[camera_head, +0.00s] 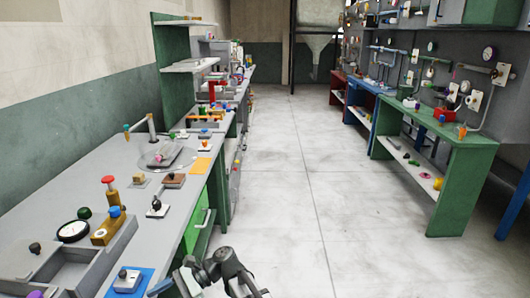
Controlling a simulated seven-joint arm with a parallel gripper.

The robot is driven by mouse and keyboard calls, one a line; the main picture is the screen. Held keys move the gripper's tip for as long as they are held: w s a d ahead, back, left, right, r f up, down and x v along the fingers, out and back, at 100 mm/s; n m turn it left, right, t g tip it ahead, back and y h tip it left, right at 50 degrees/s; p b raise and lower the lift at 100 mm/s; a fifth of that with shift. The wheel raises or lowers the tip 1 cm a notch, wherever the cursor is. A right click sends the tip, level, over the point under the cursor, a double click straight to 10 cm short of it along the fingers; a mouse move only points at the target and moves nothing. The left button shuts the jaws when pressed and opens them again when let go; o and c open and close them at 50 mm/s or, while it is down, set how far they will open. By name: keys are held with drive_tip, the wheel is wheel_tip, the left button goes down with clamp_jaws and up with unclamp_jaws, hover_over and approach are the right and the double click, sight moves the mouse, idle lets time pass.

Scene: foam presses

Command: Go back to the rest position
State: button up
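My arm (228,265) shows at the bottom of the picture, in front of the edge of the left bench and over the floor. It is folded low, and the lower edge of the frame cuts part of it off. I cannot make out the two fingertips of my gripper or whether it holds anything. No object is clearly seen between fingers.
The left bench (200,220) carries a blue plate (129,280), a dial gauge (73,231), a red-topped press (109,194) and a round glassy plate (160,155). A green bench (440,185) stands at the right. The floor aisle (300,190) between is clear.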

drive_tip(key=s+d+f+n+t+h, duration=0.1)
drive_tip(key=d+f+t+h, duration=0.15)
drive_tip(key=d+f, duration=1)
drive_tip(key=s+d+f+t+h, duration=0.1)
drive_tip(key=d+f+h, duration=0.2)
drive_tip(key=d+f, duration=0.95)
drive_tip(key=s+d+f+n+g+h, duration=0.1)
drive_tip(key=s+d+f+n+h, duration=0.6)
drive_tip(key=s+d+f, duration=1.2)
drive_tip(key=shift+s+d+f, duration=0.15)
drive_tip(key=shift+s+d, duration=0.25)
drive_tip(key=shift+d, duration=0.55)
